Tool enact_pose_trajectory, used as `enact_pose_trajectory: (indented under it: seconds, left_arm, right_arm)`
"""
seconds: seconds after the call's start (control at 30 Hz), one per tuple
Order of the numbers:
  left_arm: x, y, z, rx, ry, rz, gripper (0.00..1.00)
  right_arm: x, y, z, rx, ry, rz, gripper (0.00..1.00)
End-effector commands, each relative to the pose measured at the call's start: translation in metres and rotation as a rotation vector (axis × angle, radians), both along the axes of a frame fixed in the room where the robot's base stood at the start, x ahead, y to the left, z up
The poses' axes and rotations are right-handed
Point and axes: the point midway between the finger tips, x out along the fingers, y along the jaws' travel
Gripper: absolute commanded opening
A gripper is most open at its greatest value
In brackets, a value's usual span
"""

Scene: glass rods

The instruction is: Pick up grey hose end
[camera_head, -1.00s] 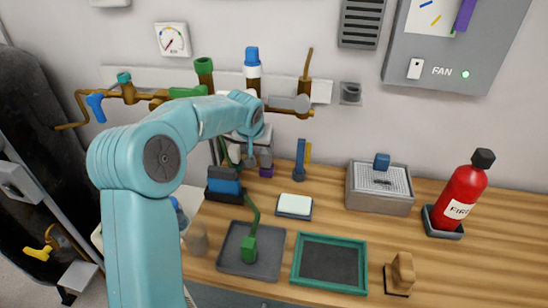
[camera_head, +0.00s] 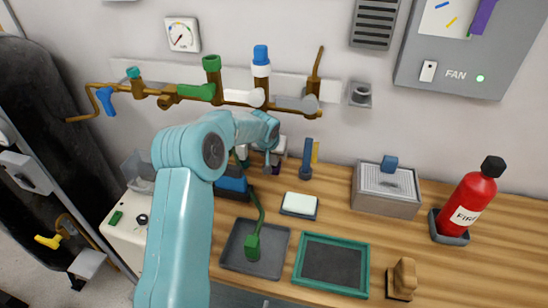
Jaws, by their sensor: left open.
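My left gripper (camera_head: 268,164) hangs at the end of my pale blue arm, just in front of the wall at the back of the wooden counter. Its fingers are small here and point down, open, beside small grey and purple pieces (camera_head: 277,168). I cannot make out a grey hose end for sure; the arm and gripper partly cover that spot. My right gripper is not in view.
Above the gripper runs a brown pipe with coloured valves, including a grey handle (camera_head: 296,104). A dark blue upright piece (camera_head: 306,160), a white sponge in a tray (camera_head: 299,204) and a grey box (camera_head: 385,205) stand to the right. A fire extinguisher (camera_head: 468,206) is far right.

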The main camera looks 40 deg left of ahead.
Motion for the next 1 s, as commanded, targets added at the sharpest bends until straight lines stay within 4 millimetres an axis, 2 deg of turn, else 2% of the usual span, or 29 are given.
enact_pose_trajectory:
  seconds: [0.1,0.33,0.37,0.53,0.83,1.0]
  left_arm:
    - [0.006,0.003,-0.010,0.000,-0.001,0.001,0.64]
    - [0.008,0.003,-0.012,-0.001,-0.002,0.000,0.64]
    - [0.008,0.003,-0.012,-0.001,-0.002,0.000,0.57]
    - [0.008,0.003,-0.012,-0.001,-0.002,0.000,0.02]
    - [0.008,0.003,-0.010,0.001,-0.003,0.001,0.01]
    - [0.009,0.004,0.002,0.002,-0.005,0.001,0.01]
  right_arm:
    - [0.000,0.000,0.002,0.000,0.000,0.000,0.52]
    - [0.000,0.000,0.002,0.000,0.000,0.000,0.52]
    - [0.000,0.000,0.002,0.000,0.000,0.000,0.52]
    - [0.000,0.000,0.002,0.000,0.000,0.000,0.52]
    - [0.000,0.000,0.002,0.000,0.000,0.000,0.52]
    - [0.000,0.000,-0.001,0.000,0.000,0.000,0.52]
